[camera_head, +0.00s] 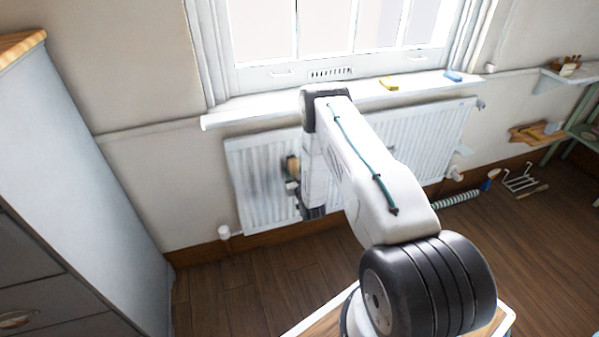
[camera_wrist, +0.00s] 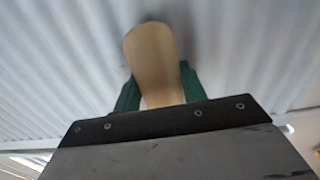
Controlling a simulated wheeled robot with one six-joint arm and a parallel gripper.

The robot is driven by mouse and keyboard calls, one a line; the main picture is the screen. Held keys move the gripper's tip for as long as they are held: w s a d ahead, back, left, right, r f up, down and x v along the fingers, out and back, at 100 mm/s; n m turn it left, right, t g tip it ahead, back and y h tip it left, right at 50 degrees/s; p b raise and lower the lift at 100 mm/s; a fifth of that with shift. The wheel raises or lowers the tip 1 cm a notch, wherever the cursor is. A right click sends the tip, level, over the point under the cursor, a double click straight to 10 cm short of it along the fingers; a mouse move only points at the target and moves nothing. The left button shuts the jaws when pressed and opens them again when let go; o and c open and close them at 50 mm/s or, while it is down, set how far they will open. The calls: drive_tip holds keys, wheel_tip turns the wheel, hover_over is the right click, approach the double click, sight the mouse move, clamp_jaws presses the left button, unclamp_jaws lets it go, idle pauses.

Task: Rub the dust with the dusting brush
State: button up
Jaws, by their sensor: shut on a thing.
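The dusting brush shows in the wrist view as a pale wooden, rounded piece (camera_wrist: 152,55) between the two green fingers of my gripper (camera_wrist: 158,88). My gripper is shut on it. In the head view the brush (camera_head: 292,166) is a small tan shape in front of the left part of the white ribbed radiator (camera_head: 248,185). My gripper (camera_head: 293,186) is partly hidden there by my arm. A dark grey smudge, likely the dust (camera_head: 268,165), marks the radiator just left of the brush. I cannot tell whether the brush touches the radiator; its bristles are not clearly seen.
A white windowsill (camera_head: 235,112) juts out above the radiator, with a yellow sponge (camera_head: 389,84) and a blue block (camera_head: 453,76) on it. A grey-white cabinet (camera_head: 70,150) stands at left. A spray bottle (camera_head: 489,180) and a white rack (camera_head: 519,180) are at right. Floor between is clear.

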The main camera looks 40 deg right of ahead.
drive_tip(key=shift+w+a, duration=0.3)
drive_tip(key=shift+a, duration=0.5)
drive_tip(key=shift+s+r, duration=0.1)
drive_tip(key=shift+r, duration=0.75)
drive_tip(key=s+d, duration=0.3)
drive_tip(key=d, duration=0.7)
drive_tip(key=shift+s, duration=0.1)
drive_tip(key=shift+v, duration=2.9)
